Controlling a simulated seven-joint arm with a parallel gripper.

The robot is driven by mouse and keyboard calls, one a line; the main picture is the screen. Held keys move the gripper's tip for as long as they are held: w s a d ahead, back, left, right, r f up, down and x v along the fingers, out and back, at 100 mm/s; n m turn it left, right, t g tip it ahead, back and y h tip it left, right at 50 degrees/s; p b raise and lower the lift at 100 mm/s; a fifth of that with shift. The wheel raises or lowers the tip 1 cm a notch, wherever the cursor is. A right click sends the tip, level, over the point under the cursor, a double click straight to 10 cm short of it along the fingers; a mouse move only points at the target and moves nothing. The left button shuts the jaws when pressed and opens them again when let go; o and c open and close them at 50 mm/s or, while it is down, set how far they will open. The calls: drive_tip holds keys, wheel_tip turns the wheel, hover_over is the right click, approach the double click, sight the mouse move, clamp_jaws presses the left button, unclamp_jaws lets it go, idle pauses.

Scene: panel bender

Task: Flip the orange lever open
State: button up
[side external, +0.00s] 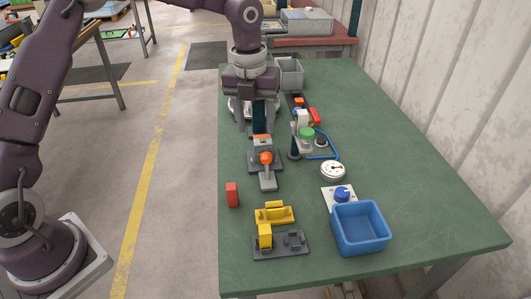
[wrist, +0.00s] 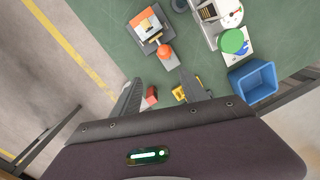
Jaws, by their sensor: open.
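The orange lever (side external: 265,157) shows as a round orange knob on a grey base with an orange-topped block behind it. It stands on the green table's left part. In the wrist view the orange knob (wrist: 165,52) lies ahead of the fingertips, with the orange and grey block (wrist: 146,24) beyond it. My gripper (side external: 256,118) is above and behind the lever in the side view, apart from it. In the wrist view my gripper (wrist: 161,78) has its two fingers spread wide with nothing held between them. The lever's hinge is too small to make out.
A red block (side external: 232,194), yellow clamp parts (side external: 272,214), a blue bin (side external: 360,228), a blue knob (side external: 342,193) and a white gauge (side external: 333,170) stand nearby. A green-topped button (side external: 306,133) is right of the lever. The right side of the green table (side external: 430,190) is clear.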

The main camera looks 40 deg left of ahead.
sight(266, 153)
drive_tip(key=f+m, duration=0.1)
drive_tip(key=w+f+m, duration=0.1)
drive_tip(key=w+f, duration=0.1)
drive_tip(key=f, duration=0.1)
drive_tip(key=shift+w+m+g+h, duration=0.25)
drive_tip(key=shift+m+g+h, duration=0.05)
drive_tip(key=shift+m+h, duration=0.1)
drive_tip(key=f, duration=0.7)
drive_tip(key=shift+w+d+f, duration=0.1)
drive_tip(key=shift+w+d, duration=0.05)
drive_tip(key=shift+d, duration=0.2)
clamp_jaws()
